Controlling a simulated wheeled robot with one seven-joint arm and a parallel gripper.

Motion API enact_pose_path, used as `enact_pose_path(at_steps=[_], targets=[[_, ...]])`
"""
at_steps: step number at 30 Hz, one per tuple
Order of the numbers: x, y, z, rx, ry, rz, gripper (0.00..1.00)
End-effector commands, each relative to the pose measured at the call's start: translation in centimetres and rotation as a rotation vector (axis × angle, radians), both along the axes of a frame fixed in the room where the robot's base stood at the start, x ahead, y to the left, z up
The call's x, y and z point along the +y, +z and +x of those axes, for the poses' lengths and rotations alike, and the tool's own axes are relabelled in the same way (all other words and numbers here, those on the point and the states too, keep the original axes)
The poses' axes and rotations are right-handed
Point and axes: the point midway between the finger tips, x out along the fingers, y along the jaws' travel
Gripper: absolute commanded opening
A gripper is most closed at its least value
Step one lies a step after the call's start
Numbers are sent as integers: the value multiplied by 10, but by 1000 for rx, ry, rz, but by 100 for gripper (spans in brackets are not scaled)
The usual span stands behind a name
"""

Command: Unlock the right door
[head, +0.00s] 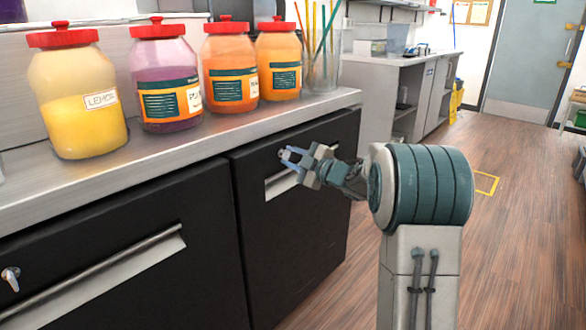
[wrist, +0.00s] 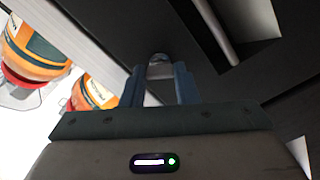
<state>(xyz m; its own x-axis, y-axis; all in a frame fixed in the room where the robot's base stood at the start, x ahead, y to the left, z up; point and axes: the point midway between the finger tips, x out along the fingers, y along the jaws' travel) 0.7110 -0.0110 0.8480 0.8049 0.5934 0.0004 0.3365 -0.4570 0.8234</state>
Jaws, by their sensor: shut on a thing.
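The right door (head: 292,235) is a black cabinet front under the steel counter, and it looks closed in the head view. My gripper (head: 287,155) is at this door's upper part, just above its handle (head: 280,184). In the wrist view, a small metal key (wrist: 160,68) sits between the two blue fingers of my gripper (wrist: 160,82), and they are shut on it. The key's tip and the lock are mostly hidden by the fingers. I cannot tell how far the key is turned.
The left door (head: 130,255) has a long bar handle (head: 95,268) and its own metal key (head: 10,279). Several red-lidded jars, such as the yellow one (head: 75,100), and a glass of straws (head: 320,65) stand on the counter (head: 170,155). The wooden floor (head: 500,250) at right is clear.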

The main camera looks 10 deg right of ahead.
Motion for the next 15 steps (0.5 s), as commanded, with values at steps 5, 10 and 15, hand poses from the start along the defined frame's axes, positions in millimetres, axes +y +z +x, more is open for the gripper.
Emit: enact_pose_path(at_steps=[5,10,15], targets=[[0,-5,0,-100,0,-136,4],[0,-5,0,-188,0,-256,4],[0,-4,0,-261,0,-356,4]])
